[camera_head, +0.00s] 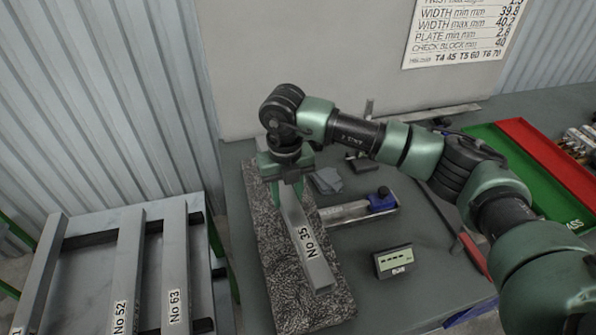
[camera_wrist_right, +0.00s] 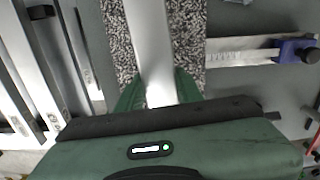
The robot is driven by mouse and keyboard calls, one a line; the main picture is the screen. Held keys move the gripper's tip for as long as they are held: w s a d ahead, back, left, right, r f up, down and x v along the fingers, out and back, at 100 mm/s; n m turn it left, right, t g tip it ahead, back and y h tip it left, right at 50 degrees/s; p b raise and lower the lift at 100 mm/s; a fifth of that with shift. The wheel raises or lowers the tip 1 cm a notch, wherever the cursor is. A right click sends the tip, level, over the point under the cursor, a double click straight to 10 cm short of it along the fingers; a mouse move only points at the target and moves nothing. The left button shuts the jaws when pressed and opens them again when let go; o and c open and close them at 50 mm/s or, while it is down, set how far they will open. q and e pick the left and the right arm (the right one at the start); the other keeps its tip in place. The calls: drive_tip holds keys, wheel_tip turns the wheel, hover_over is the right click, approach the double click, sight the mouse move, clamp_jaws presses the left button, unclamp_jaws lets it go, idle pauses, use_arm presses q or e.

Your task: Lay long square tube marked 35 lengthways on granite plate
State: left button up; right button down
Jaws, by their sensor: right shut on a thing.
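The long square tube marked No 35 (camera_head: 312,255) is grey metal with a white label on its upper face. It lies lengthways over the speckled granite plate (camera_head: 275,270), its near end towards the plate's front. I cannot tell whether it touches the plate or is just above it. My right gripper (camera_head: 284,190) is shut on the tube near its far end, pointing down. In the right wrist view the tube (camera_wrist_right: 152,45) runs between the green fingers (camera_wrist_right: 160,92), with granite (camera_wrist_right: 118,40) on both sides. My left gripper is not in view.
A rack (camera_head: 90,250) on the left holds tubes marked 52 (camera_head: 128,265) and 63 (camera_head: 176,260). Right of the plate are a caliper with a blue slide (camera_head: 382,201) and a small display box (camera_head: 394,262). Green and red trays (camera_head: 535,165) stand farther right.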

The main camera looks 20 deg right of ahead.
drive_tip(key=shift+w+r+m, duration=0.15)
drive_tip(key=shift+r+m, duration=0.05)
drive_tip(key=shift+m, duration=0.2)
drive_tip(key=shift+a+r, duration=0.1)
drive_tip(key=shift+a, duration=0.05)
drive_tip(key=shift+b, duration=0.35)
wheel_tip(320, 180, down, 3)
drive_tip(key=shift+f+b, duration=0.1)
drive_tip(key=shift+b, duration=1.15)
drive_tip(key=shift+f+b, duration=1.4)
drive_tip(key=shift+f, duration=0.2)
drive_tip(key=shift+f+b, duration=0.3)
drive_tip(key=shift+b, duration=0.05)
